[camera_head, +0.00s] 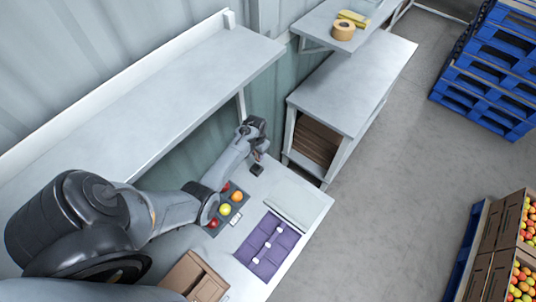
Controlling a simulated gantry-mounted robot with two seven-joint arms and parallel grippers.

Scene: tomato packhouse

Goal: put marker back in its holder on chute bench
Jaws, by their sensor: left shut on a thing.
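My left arm comes in from the left over the light grey bench (300,192). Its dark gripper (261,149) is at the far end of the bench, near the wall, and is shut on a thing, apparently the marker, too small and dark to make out. A small black block (257,170), which may be the marker's holder, shows just below the gripper at the bench's back. I cannot tell whether they touch. My right gripper is not in view.
A grey mat with several red, yellow and orange tomatoes (225,210) lies beside my forearm. Tape (343,30) sits on another shelf.

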